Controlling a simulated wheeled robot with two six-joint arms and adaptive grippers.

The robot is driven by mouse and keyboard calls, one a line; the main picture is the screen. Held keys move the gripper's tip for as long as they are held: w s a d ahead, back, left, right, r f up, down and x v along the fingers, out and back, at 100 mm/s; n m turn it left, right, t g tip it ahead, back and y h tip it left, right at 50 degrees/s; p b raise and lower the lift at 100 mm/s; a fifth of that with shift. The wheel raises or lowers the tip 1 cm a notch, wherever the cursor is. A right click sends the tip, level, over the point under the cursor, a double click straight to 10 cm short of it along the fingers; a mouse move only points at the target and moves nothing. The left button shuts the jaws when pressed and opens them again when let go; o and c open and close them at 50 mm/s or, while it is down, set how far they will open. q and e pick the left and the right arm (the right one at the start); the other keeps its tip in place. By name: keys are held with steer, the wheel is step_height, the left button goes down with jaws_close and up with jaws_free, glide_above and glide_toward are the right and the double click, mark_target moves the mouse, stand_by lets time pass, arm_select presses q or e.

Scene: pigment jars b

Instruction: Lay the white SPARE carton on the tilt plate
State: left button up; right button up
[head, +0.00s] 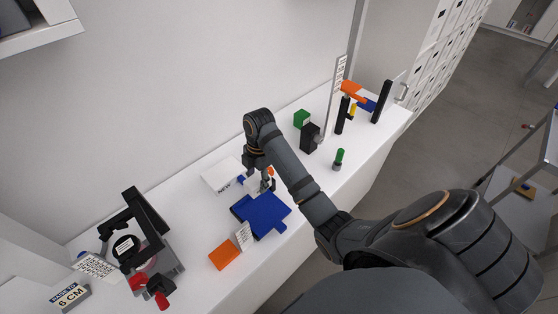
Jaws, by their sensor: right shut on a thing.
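My right gripper (262,183) reaches down over the middle of the white bench. It is shut on a small white thing, likely the SPARE carton, mostly hidden behind the fingers; I cannot read any lettering on it. A blue plate (265,214), which may be the tilt plate, lies just in front of the gripper. Whether the held thing touches the plate, I cannot tell. A flat white piece marked NEW (220,177) lies to the left of the gripper. My left gripper is not in view.
An orange block (223,254) and a small printed card (243,236) are near the blue plate. A black frame device (148,225) with red knobs stands at left. Green (301,118) and black (310,138) blocks and black posts (381,101) stand at right.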

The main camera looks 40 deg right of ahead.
steer(key=a+f+b, duration=0.2)
steer(key=f+b, duration=0.1)
steer(key=shift+s+f, duration=0.1)
steer(key=shift+f, duration=0.05)
steer(key=shift+f+p, duration=0.2)
steer(key=shift+p, duration=0.75)
steer(key=f, duration=0.1)
steer(key=d+f+p, duration=0.1)
steer(key=f, duration=0.1)
steer(key=shift+f, duration=0.2)
steer(key=shift+a+f, duration=0.2)
steer(key=shift+f, duration=1.1)
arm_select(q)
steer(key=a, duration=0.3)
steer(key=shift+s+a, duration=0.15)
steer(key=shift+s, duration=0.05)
arm_select(e)
steer(key=shift+f, duration=0.1)
steer(key=o, duration=1)
steer(key=shift+o, duration=0.2)
